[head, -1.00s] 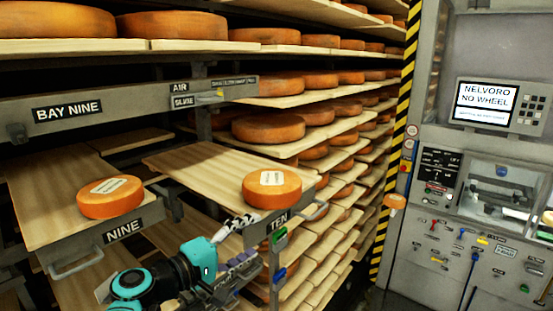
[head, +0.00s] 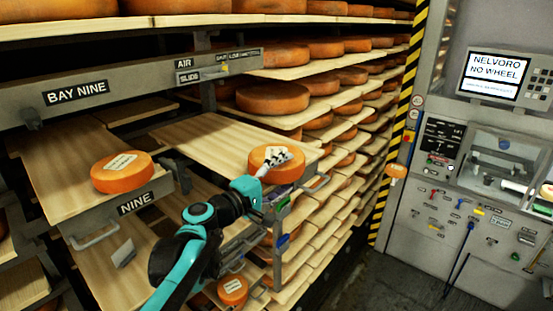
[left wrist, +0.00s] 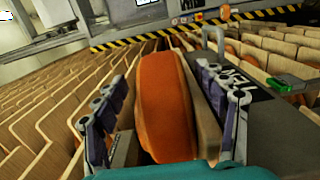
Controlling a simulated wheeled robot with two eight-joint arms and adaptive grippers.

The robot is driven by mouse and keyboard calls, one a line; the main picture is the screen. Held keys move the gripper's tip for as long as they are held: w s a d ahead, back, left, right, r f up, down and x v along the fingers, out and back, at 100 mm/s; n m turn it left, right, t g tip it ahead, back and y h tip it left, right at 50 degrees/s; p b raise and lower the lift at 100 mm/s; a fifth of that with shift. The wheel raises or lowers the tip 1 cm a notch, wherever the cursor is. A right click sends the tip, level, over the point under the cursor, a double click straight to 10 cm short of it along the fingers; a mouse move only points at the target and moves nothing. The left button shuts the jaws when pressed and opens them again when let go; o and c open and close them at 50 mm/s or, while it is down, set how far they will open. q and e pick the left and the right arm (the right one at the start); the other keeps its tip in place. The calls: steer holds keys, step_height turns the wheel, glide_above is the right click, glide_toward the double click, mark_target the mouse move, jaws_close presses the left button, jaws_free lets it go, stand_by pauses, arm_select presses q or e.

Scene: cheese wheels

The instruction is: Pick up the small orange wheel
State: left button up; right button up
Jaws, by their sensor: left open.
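A small orange wheel (head: 262,153) with a pale label lies on the right pulled-out wooden board (head: 200,140), near its front end. My left gripper (head: 275,160) is at this wheel, and its fingers cover part of the wheel and label. In the left wrist view the orange wheel (left wrist: 165,105) stands between the two open fingers of my left gripper (left wrist: 166,112), with a gap beside the left finger. I cannot tell whether the right finger touches it. A similar labelled wheel (head: 122,172) lies on the board marked NINE. My right gripper is not in view.
Another labelled wheel (head: 233,290) sits lower down, beside my left arm. Racks of larger wheels (head: 272,98) fill the back. A grey rail marked BAY NINE (head: 130,88) crosses above the boards. A control panel (head: 470,200) stands at the right.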

arm_select(q)
steer(key=shift+x, duration=0.85)
steer(key=shift+a, duration=0.15)
steer(key=shift+s, duration=0.2)
steer(key=c, duration=0.5)
jaws_close()
steer(key=shift+w, duration=0.1)
steer(key=shift+r, duration=0.1)
